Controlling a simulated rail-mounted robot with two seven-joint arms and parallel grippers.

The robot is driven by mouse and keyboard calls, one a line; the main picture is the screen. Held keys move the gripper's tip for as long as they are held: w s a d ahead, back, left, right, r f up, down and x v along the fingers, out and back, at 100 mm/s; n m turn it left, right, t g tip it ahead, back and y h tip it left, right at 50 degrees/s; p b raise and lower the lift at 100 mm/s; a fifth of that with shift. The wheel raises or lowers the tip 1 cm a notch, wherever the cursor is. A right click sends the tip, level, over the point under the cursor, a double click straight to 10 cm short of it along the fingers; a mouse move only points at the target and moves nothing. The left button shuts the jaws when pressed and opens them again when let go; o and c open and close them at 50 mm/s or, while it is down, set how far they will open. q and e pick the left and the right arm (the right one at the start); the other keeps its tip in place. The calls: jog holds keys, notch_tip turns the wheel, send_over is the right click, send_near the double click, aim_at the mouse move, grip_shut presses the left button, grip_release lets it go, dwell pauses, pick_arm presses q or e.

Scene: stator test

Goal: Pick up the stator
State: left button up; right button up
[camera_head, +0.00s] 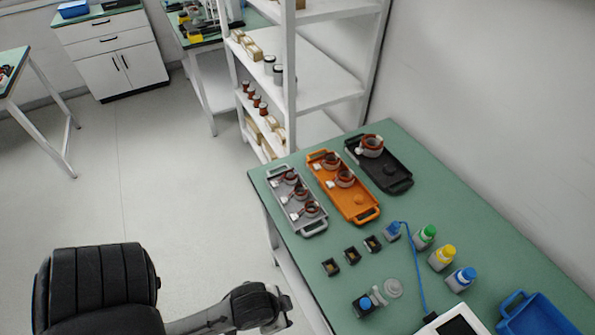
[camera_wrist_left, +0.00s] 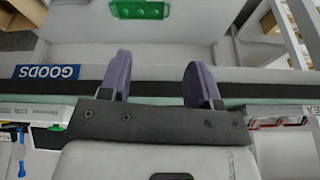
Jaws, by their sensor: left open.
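Several stators with reddish-brown windings lie in three trays on the green table. Three of them, one being this stator (camera_head: 301,194), sit in the grey tray (camera_head: 316,231). Two more, including this stator (camera_head: 345,178), sit in the orange tray (camera_head: 369,216). One stator (camera_head: 371,146) sits in the black tray (camera_head: 400,185). An arm reaches in at the bottom of the head view and ends left of the table, apart from the trays. In the left wrist view my left gripper (camera_wrist_left: 157,62) shows two purple fingers spread apart with nothing between them. No stator shows there. My right gripper is not in view.
Small dark boxes (camera_head: 352,255), bottles with coloured caps (camera_head: 442,257), a blue bin (camera_head: 537,315) and a white device (camera_head: 452,322) occupy the table's near part. A white shelf unit (camera_head: 289,75) stands behind the table. A "GOODS" label (camera_wrist_left: 47,72) shows in the left wrist view.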

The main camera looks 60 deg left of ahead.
pick_arm(q)
jog(key=w+a+r+m+t+y+p, duration=0.1)
jog(key=w+r+t+p, duration=0.1)
jog(key=w+r+p, duration=0.55)
jog(key=w+a+r+t+y+p, duration=0.1)
jog(key=w+a+r+t+p, duration=0.3)
jog(key=r, duration=0.6)
jog(key=w+d+r+m+t+h+p, duration=0.1)
jog(key=w+d+r+m+t+h, duration=0.15)
jog(key=w+r+m+t, duration=0.5)
jog(key=m+g, duration=1.7)
jog(key=m, duration=0.4)
send_over(300, 190)
jog(key=d, duration=0.2)
jog(key=shift+y, duration=0.35)
jog(key=f, duration=1.5)
jog(key=shift+s+a+f, duration=0.15)
jog(key=shift+s, duration=0.25)
jog(key=shift+f, duration=3.2)
jog(key=shift+s, duration=0.1)
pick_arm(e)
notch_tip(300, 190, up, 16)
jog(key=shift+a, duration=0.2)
